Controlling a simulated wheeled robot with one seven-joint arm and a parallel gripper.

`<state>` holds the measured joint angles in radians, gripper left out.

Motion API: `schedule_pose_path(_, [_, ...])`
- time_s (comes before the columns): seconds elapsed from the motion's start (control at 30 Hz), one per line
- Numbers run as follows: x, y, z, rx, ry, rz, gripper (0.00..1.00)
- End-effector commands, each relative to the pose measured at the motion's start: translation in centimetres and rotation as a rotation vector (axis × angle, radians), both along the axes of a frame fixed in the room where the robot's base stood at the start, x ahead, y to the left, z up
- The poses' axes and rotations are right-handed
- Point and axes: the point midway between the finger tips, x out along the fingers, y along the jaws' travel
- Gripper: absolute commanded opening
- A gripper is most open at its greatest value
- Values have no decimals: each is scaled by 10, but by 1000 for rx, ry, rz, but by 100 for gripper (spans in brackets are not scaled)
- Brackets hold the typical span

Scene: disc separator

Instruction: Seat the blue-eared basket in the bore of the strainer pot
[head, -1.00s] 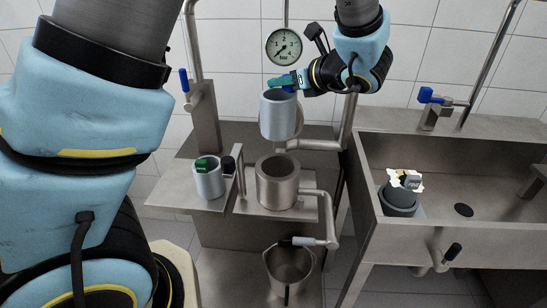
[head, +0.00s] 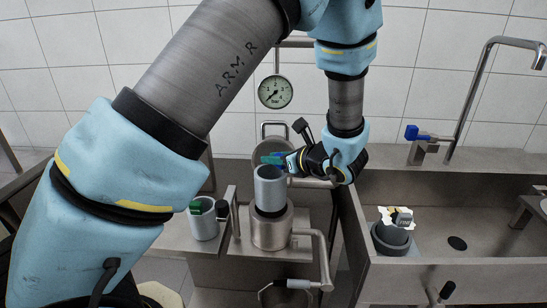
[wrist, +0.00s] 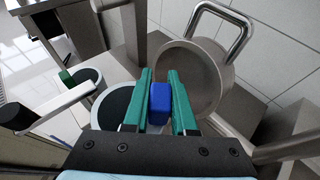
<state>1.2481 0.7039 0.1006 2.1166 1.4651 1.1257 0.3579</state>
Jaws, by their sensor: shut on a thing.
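My gripper (head: 283,161) has green fingers and is shut on the blue ear (wrist: 159,103) of a light grey cylindrical basket. In the head view the basket (head: 270,188) is upright over the steel strainer pot (head: 272,233). Its lower end is about level with the pot's rim, with a dark band below it. I cannot tell whether it has entered the bore. In the wrist view the basket's pale rim and dark inside (wrist: 116,108) show left of my fingers. The bore is hidden there.
A green-eared basket (head: 204,225) stands on the shelf left of the pot. The pot's round lid (head: 272,150) stands open behind. A pressure gauge (head: 275,91) hangs above. The sink (head: 470,262) at right holds a dark grey vessel (head: 390,238).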

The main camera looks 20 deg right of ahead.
Motion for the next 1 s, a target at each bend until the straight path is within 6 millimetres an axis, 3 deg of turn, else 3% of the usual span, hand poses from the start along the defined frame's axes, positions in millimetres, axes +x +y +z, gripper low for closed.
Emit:
schedule_pose_path(0.5, [0, 0, -11, 0, -1, 0, 0])
schedule_pose_path(0.53, [0, 0, -12, 0, 0, 0, 28])
schedule_pose_path(0.7, [0, 0, -12, 0, 0, 0, 47])
schedule_pose_path(0.77, [0, 0, -12, 0, 0, 0, 54])
schedule_pose_path(1.0, [0, 0, -11, 0, 0, 0, 55])
